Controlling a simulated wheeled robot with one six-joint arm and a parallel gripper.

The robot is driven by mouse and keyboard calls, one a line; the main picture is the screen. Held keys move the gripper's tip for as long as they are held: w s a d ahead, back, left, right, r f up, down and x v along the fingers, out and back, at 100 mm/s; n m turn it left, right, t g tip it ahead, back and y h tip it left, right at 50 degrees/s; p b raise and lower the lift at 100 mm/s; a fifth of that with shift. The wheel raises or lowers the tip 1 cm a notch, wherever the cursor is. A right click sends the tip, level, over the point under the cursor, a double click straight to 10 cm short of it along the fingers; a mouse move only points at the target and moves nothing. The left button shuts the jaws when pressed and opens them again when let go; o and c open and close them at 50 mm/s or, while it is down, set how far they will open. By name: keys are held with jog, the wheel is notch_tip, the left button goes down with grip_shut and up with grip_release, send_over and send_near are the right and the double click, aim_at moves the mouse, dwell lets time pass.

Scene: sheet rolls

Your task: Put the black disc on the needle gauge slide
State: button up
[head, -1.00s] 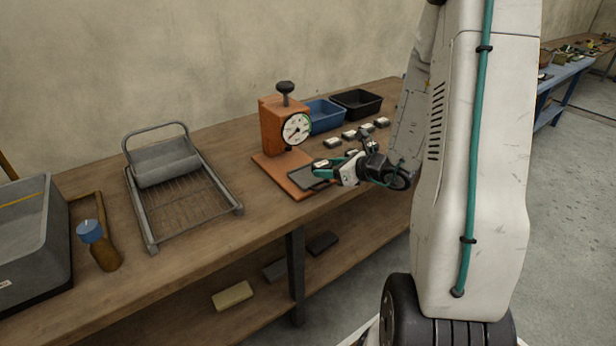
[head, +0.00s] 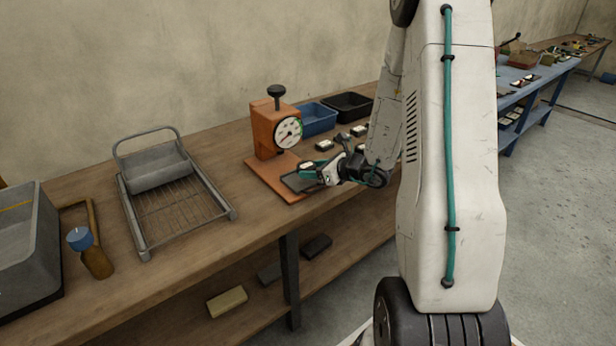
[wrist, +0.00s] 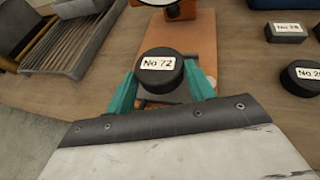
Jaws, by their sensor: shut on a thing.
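My gripper (wrist: 162,88) is shut on the black disc (wrist: 160,82), which has a white label reading "No 72" facing up. Teal fingers hold it from both sides. The needle gauge (head: 268,143) is an orange stand with a round white dial and a black knob on top. Its orange base (head: 265,178) carries a dark flat slide (head: 292,187) at the front right. In the head view my gripper (head: 309,172) is over the slide's right part. I cannot tell whether the disc touches it. In the wrist view the disc hides much of that area.
Several labelled dark pieces stand behind my gripper, including a block (wrist: 284,33) and another disc (wrist: 300,84). Blue (head: 318,120) and black (head: 350,107) bins stand behind.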

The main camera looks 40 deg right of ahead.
aim_at(308, 183)
jog(key=shift+w+a, duration=0.15)
jog(key=shift+w, duration=0.45)
jog(key=shift+w+a+f, duration=0.1)
jog(key=shift+w+f, duration=0.2)
jog(key=shift+f, duration=0.65)
jog(key=shift+w+f, duration=0.3)
jog(key=shift+f, duration=0.6)
jog(key=shift+f, duration=0.1)
jog(key=o, duration=1)
